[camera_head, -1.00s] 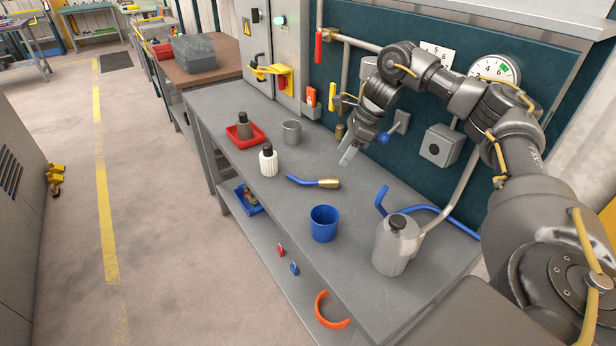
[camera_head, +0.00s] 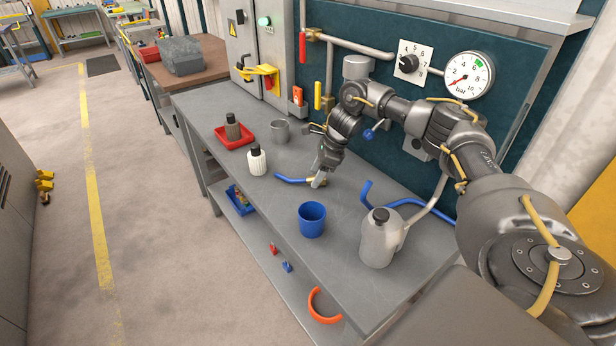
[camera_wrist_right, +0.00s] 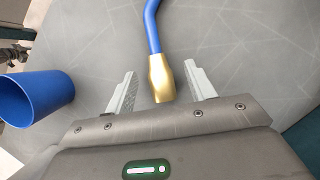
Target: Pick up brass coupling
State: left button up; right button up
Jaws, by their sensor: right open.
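The brass coupling (camera_wrist_right: 160,76) sits on the end of a blue hose (camera_wrist_right: 152,28) lying on the grey bench. In the right wrist view it lies between the two fingers of my right gripper (camera_wrist_right: 160,70), with a gap visible on both sides. The gripper is open and holds nothing. In the head view my right gripper (camera_head: 319,180) is low over the bench at the hose's end and hides most of the coupling. The blue hose (camera_head: 291,179) runs left from there. My left gripper is in neither view.
A blue cup (camera_head: 312,221) stands in front of the gripper. A grey jug (camera_head: 381,238) and another blue hose (camera_head: 408,203) are to the right. A white bottle (camera_head: 257,160), metal mug (camera_head: 279,132) and red tray (camera_head: 232,138) stand left. Pipes and a gauge (camera_head: 467,75) line the back.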

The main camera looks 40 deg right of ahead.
jog(key=shift+a+f, duration=0.15)
jog(key=shift+f, duration=0.45)
jog(key=shift+w, duration=0.1)
jog(key=c, duration=1)
jog(key=shift+r+b, duration=0.35)
jog(key=shift+r, duration=0.15)
jog(key=shift+w+r+b, duration=0.1)
jog(key=shift+r+b, duration=0.35)
jog(key=shift+r, duration=0.25)
jog(key=s+a+r, duration=0.9)
jog(key=a+r, duration=0.1)
jog(key=shift+s+a+r+b, duration=0.15)
jog(key=shift+s+r+b, duration=0.15)
jog(key=shift+s+b, duration=0.1)
